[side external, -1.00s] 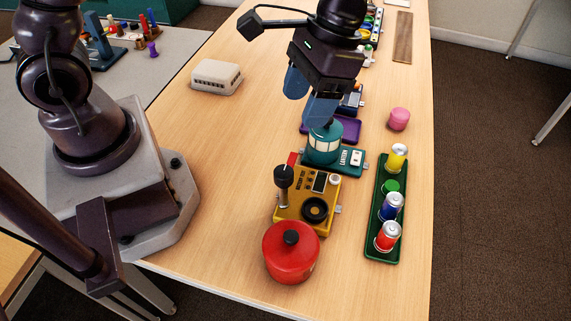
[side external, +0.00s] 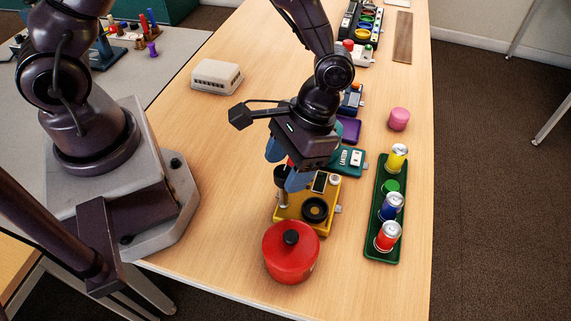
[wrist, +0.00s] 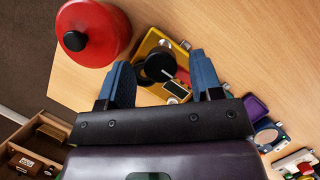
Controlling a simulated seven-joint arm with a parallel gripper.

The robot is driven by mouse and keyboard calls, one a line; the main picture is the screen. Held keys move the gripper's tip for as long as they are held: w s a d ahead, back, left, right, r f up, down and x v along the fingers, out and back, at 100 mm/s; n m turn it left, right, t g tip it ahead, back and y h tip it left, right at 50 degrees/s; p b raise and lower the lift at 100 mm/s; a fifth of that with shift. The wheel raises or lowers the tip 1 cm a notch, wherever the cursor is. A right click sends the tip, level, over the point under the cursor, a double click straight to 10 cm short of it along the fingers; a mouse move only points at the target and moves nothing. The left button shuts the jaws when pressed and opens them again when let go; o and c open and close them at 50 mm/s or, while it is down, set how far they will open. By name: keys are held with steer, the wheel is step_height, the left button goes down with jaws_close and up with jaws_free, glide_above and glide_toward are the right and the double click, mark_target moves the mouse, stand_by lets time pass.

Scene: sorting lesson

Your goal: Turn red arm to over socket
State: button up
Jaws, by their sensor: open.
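A yellow tester (side external: 290,214) stands on the table with a small screen, a black ring socket (side external: 315,210) and a dark-topped upright post (side external: 283,180). A bit of the red arm (side external: 290,163) shows between my fingers at the tester's far edge; most of it is hidden. My gripper (side external: 286,166) is open, pointing down just over the tester's far left part. In the wrist view its blue fingers stand apart on either side of a black round part (wrist: 160,66) of the tester. I cannot tell whether either finger touches anything.
A red lidded pot (side external: 291,254) stands close in front of the tester. A green tray (side external: 382,247) with several cans lies to the right. A teal lantern unit (side external: 349,161) sits just behind my gripper. Table left of the tester is clear up to a white box (side external: 216,77).

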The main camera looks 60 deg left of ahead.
steer(key=shift+s+f, duration=0.15)
steer(key=shift+f, duration=0.2)
steer(key=c, duration=0.9)
